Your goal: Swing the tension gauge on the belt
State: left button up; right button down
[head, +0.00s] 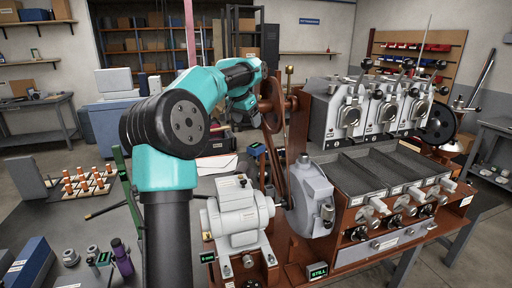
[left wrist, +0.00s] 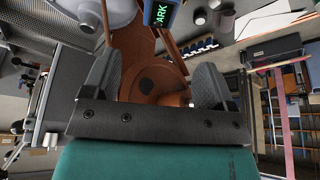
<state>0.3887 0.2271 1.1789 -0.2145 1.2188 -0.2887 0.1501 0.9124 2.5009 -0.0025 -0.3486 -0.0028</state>
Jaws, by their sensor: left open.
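The reddish-brown upper pulley wheel (head: 272,104) stands on the roaster's side, and the brown belt (head: 279,165) runs down from it towards the grey motor (head: 237,212). My left gripper (head: 259,118) is at the wheel, partly hidden by my own arm. In the left wrist view its two dark fingers (left wrist: 157,85) are apart, with the brown wheel (left wrist: 152,78) showing beyond and between them. I cannot tell whether they touch it. A small box with a lit screen (left wrist: 160,12), partly cut off and ending in "ARK", shows there. I cannot pick out the tension gauge for sure. My right gripper is not in view.
The roaster's trays (head: 375,172) and grey housings (head: 352,108) fill the right side. A screen reading "STILL" (head: 317,270) is at the front. A board of orange-topped pegs (head: 80,185) and a purple bottle (head: 121,257) stand on the left of the table.

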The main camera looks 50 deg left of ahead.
aim_at(256, 146)
pick_arm(q)
jog(key=x, duration=1.3)
jog(key=shift+w+f, duration=0.1)
jog(key=shift+f, duration=0.2)
jog(key=c, duration=1.3)
